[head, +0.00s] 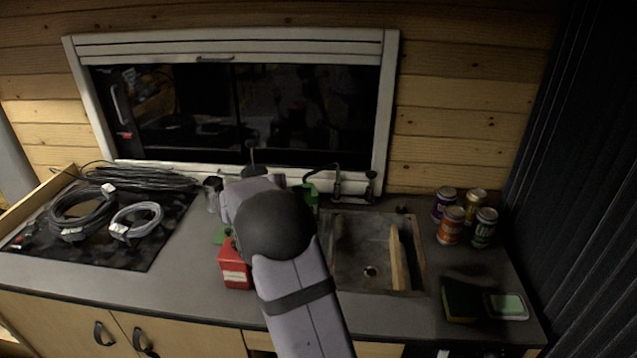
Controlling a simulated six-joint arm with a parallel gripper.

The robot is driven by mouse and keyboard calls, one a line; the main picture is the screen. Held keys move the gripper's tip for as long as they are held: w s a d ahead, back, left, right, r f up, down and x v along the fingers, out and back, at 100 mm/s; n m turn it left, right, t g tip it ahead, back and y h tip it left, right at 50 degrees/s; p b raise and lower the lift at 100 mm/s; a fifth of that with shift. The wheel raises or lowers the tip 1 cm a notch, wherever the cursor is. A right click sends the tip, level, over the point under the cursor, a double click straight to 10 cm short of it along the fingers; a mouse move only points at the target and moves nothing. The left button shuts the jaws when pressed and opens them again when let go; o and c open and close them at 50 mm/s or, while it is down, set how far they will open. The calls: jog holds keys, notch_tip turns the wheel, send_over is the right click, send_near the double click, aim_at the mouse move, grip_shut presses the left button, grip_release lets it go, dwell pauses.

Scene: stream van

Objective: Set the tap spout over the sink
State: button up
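The tap (339,184) is a dark fixture behind the sink's back edge, below the window. Its thin spout appears to run along the back toward the left, not out over the basin; its exact direction is hard to tell. The sink (420,272) is a square, worn grey basin set in the counter, with a drain and a light wooden piece standing or leaning inside. My gripper (252,168) is at the far end of my arm, left of the tap and apart from it. My own arm hides much of it, and its fingers are not clear.
A red box (235,265) and a green object (310,194) stand close to my arm. Coiled cables (82,212) lie on the dark hob at left. Several cans (451,226) stand right of the sink, with a sponge (507,306) in front. The window (240,110) is behind.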

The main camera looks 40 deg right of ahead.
aim_at(316, 171)
jog(key=w+d+h, duration=0.1)
jog(key=w, duration=0.1)
jog(key=w+d+r+n+t+h+b, duration=0.1)
jog(key=d, duration=0.1)
jog(key=w+d+r+n, duration=0.1)
jog(key=w+d, duration=0.1)
jog(key=shift+w+r+t+h, duration=0.1)
jog(key=shift+w+t+h, duration=0.25)
jog(key=shift+t+h, duration=0.05)
jog(key=shift+p+x, duration=1.15)
jog(key=shift+x, duration=1.45)
jog(key=shift+p+x, duration=0.35)
jog(key=shift+x, duration=0.7)
grip_shut()
